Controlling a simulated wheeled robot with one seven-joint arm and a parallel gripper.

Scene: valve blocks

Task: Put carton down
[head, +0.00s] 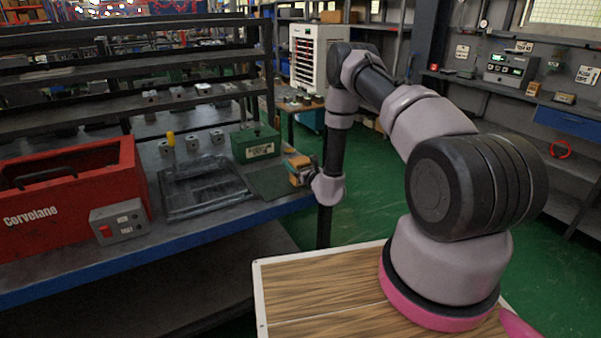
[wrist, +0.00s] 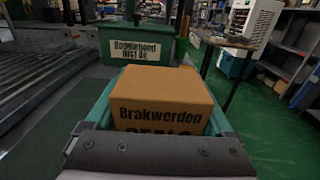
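The carton is an orange-brown box lettered "Brakwerdon" (wrist: 162,98). In the wrist view it sits between the two green fingers of my gripper (wrist: 160,105), which close on its sides. In the head view the carton (head: 298,170) is small, at the right end of the workbench, beside my wrist. It is close above or on the dark green mat (head: 268,184); I cannot tell if its underside touches. The carton hides the fingertips' far ends in part.
A green box with a label (head: 256,143) stands behind the mat. A clear tray (head: 203,190) lies left of it, with a red toolbox (head: 66,192) and a switch box (head: 120,221) further left. Several small metal blocks (head: 192,142) stand behind the tray. Shelf rails rise at the back.

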